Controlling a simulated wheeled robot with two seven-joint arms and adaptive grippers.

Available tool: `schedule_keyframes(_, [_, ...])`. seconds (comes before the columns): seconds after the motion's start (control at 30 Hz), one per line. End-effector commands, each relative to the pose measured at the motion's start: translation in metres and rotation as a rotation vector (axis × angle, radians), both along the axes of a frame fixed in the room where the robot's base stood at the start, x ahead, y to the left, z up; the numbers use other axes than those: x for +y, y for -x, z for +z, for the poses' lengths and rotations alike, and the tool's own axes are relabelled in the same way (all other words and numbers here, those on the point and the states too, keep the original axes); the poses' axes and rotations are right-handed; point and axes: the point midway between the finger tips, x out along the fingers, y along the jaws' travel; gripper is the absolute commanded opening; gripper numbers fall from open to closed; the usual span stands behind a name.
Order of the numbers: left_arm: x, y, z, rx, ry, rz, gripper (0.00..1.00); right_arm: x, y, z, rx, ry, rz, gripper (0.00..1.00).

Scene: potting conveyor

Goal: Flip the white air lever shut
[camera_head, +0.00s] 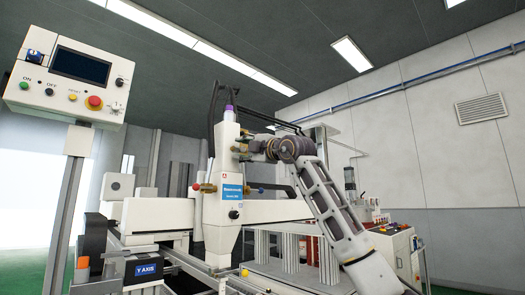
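The white dispensing head (229,190) with a blue label stands upright at the centre of the camera_head view. Small brass and red fittings (205,187) stick out on its left side. More small fittings show on its right side, by my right gripper (249,150). My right arm rises from the lower right, and its gripper reaches to the upper right side of the head. The fingertips are small and blend with the fittings, so I cannot tell whether they are open or touching anything. I cannot clearly make out the white air lever there. My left gripper is out of view.
A control panel (72,75) with a screen and red button stands on a post at the left. A white horizontal beam (275,210) runs behind the head. Dark hoses arch above it. A bench with equipment (390,240) stands at the right, behind my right arm.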

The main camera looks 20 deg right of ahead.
Motion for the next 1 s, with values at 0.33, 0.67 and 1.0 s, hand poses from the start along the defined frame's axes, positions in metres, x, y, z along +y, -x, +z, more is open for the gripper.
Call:
schedule_keyframes(0.33, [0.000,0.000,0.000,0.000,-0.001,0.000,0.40,-0.008,0.023,-0.006,-0.001,0.002,-0.001,0.37])
schedule_keyframes(0.67, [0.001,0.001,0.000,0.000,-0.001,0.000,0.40,-0.018,0.050,-0.012,0.000,0.003,-0.002,0.37])
schedule_keyframes(1.0, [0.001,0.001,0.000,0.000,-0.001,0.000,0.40,-0.030,0.080,-0.019,0.001,0.002,-0.002,0.37])
